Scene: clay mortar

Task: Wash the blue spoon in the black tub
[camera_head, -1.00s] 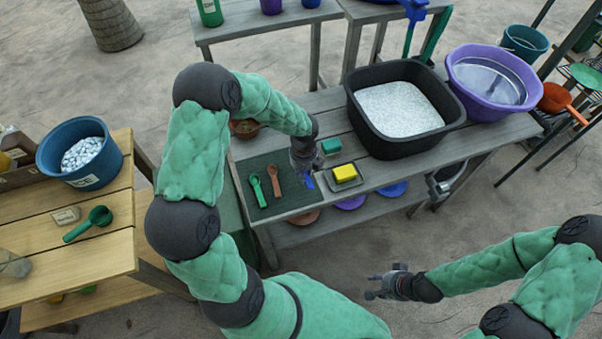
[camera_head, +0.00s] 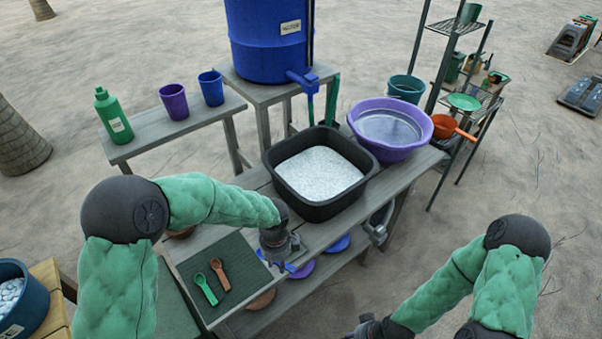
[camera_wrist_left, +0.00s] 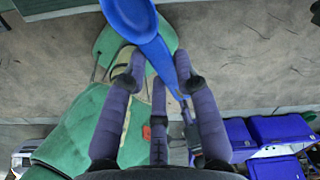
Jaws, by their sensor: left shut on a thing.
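My left gripper (camera_head: 281,262) is shut on the blue spoon (camera_head: 290,268), over the right edge of the dark green mat (camera_head: 190,268). In the left wrist view, the blue spoon (camera_wrist_left: 128,14) has its bowl at the top and its handle between my left fingers (camera_wrist_left: 158,82). The black tub (camera_head: 318,210) stands up and to the right of this gripper, filled with white, foamy-looking contents (camera_head: 318,173). My right gripper (camera_head: 366,326) is small and cut by the bottom edge; its fingers are not clear.
A purple basin (camera_head: 390,148) of water stands right of the tub. A blue barrel (camera_head: 265,45) with a tap (camera_head: 303,77) stands behind. My left arm hides part of the bench.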

